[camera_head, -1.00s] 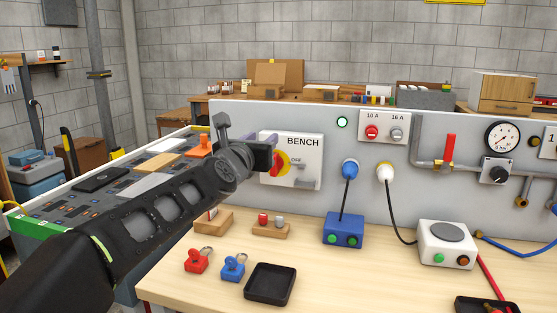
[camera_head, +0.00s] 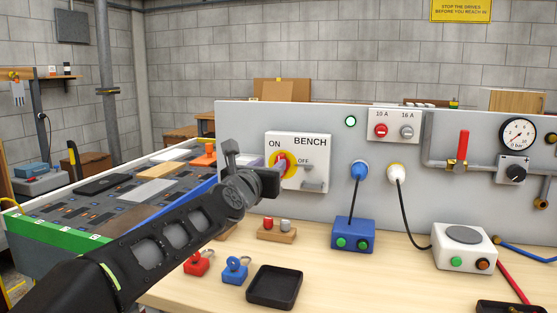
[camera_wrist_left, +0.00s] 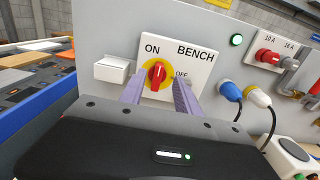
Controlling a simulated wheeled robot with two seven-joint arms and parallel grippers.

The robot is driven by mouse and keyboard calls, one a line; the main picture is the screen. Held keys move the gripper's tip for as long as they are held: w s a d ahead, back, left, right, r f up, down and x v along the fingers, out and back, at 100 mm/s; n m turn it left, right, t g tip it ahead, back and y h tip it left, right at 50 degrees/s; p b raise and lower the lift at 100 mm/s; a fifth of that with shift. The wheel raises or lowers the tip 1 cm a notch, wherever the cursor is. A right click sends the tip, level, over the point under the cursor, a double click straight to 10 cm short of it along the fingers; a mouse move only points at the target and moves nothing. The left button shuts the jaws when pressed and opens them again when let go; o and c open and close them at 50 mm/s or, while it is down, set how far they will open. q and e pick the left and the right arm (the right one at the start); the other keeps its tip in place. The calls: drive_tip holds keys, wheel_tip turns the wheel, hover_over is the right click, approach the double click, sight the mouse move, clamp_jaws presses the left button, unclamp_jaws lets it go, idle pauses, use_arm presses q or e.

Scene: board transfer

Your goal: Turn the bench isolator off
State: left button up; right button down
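The bench isolator is a white plate (camera_head: 316,146) marked BENCH on the grey panel, with a red handle (camera_head: 281,161) on a yellow disc. In the left wrist view the red handle (camera_wrist_left: 157,75) stands nearly upright, below the ON mark, with OFF to its right. My left gripper (camera_head: 270,183) is just in front of and below the plate in the head view. My right gripper is not in view.
A green lamp (camera_head: 350,121) is lit right of the isolator. A small hasp (camera_head: 314,182) sits at the plate's lower right. Red (camera_head: 197,263) and blue (camera_head: 235,269) padlocks and a black tray (camera_head: 274,287) lie on the bench below. Blue and white plugs are farther right.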

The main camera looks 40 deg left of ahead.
sight(279, 157)
use_arm(q)
drive_tip(key=p+x, duration=0.1)
drive_tip(key=x, duration=0.6)
drive_tip(key=shift+w+a+p, duration=0.15)
drive_tip(key=shift+w+p, duration=0.2)
drive_tip(key=shift+p, duration=0.05)
clamp_jaws()
